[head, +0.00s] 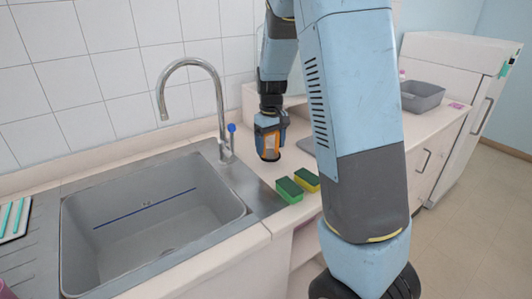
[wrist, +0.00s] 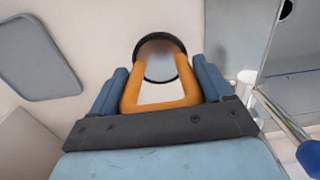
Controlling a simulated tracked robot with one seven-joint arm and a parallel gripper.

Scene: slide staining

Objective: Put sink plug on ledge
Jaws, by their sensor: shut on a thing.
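The sink plug (wrist: 137,53) is a round disc with a black rim and a shiny grey middle. It sits between the orange fingertips of my gripper (wrist: 160,80) in the wrist view. My gripper, also in the head view (head: 268,150), is shut on it and points down over the counter right of the tap. The plug is mostly hidden behind the fingers in the head view, and I cannot tell its exact height above the counter. A pale ledge (head: 110,156) runs along the tiled wall behind the sink.
The grey sink (head: 150,225) and curved tap (head: 219,110) with a blue knob (head: 231,128) are on the left. Two green-and-yellow sponges (head: 290,190) lie near the counter's front edge. A grey tub (head: 422,95) stands farther right. My arm hides part of the counter.

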